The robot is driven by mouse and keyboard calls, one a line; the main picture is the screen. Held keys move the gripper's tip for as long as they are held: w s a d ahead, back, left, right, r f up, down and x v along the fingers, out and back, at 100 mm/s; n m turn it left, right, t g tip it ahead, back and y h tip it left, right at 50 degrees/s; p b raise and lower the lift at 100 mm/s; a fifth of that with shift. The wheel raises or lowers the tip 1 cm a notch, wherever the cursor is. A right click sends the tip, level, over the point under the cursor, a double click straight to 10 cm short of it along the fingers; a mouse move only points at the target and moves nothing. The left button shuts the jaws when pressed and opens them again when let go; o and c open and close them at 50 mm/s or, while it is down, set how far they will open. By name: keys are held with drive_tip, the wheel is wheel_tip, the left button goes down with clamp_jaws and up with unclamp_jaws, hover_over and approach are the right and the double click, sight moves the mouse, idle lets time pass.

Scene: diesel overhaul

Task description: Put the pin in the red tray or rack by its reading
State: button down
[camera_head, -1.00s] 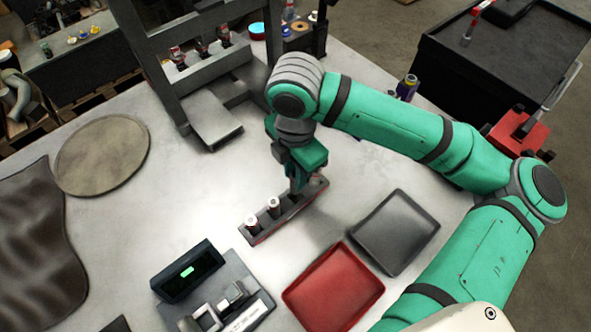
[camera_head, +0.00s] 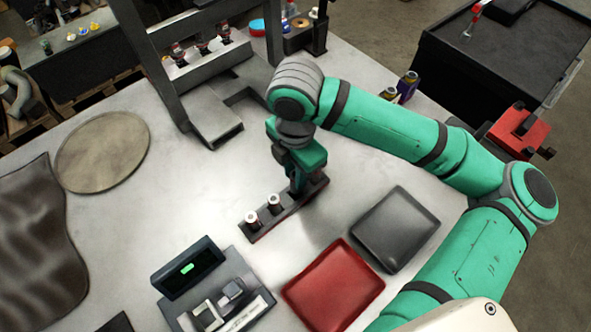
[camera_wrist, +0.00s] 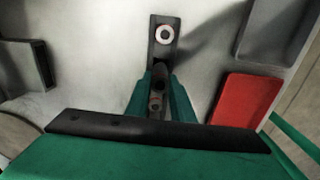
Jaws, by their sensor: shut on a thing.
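My gripper (camera_head: 297,188) points down at the far right end of a narrow dark rack (camera_head: 288,212). It is shut on a pin (camera_wrist: 156,103), which the fingers mostly hide; I cannot tell whether the pin is still seated in the rack. The wrist view shows the rack (camera_wrist: 162,58) running away from the fingers. The red tray (camera_head: 333,287) lies empty on the bench, in front and right of the rack. A measuring device with a lit green display (camera_head: 188,270) stands at front left; its figures are unreadable.
An empty dark grey tray (camera_head: 395,230) lies right of the rack, beside the red tray. A grey press frame (camera_head: 215,125) stands behind. A round mat (camera_head: 104,152) and a dark cloth (camera_head: 35,245) lie left.

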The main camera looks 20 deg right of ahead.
drive_tip(key=shift+f, duration=1.85)
idle(1.1)
drive_tip(key=c, duration=1.1)
unclamp_jaws()
drive_tip(key=shift+r, duration=4)
